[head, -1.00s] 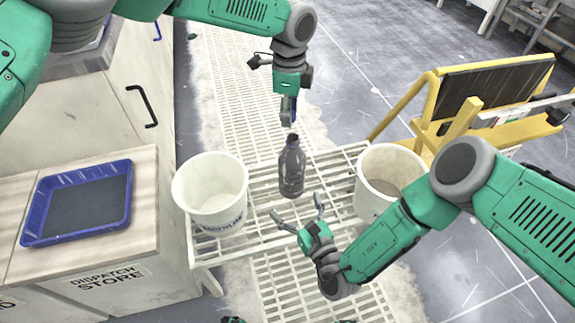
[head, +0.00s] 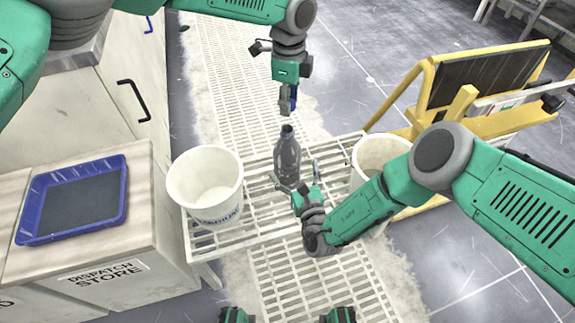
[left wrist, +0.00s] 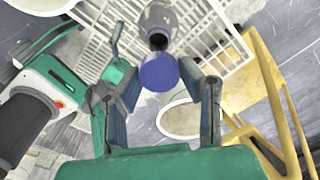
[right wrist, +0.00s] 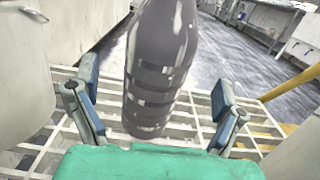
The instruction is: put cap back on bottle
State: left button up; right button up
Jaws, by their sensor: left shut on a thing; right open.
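The grey bottle (head: 287,158) stands upright and uncapped on the white slatted stand; its dark open mouth shows in the left wrist view (left wrist: 158,41). My left gripper (head: 287,106) is above the bottle, shut on the round blue cap (left wrist: 159,73). The cap is apart from the bottle mouth. My right gripper (head: 297,175) is open at the bottle's lower part, with a finger on either side.
A white bucket (head: 205,178) stands left of the bottle and another (head: 375,153) stands right, partly behind my right arm. The slatted stand (head: 240,238) carries them. A blue tray (head: 72,200) lies on the cabinet at left. A yellow frame (head: 425,90) stands at right.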

aim_at(289, 129)
jog(key=x, duration=0.5)
jog(key=shift+w+a, duration=0.15)
jog(key=shift+w, duration=0.15)
jog(key=c, duration=1.7)
pick_arm(q)
jog(key=shift+f, duration=2.45)
pick_arm(e)
jog(key=shift+c, duration=0.2)
pick_arm(q)
jog(key=shift+f, duration=0.9)
jog(key=shift+f, duration=0.5)
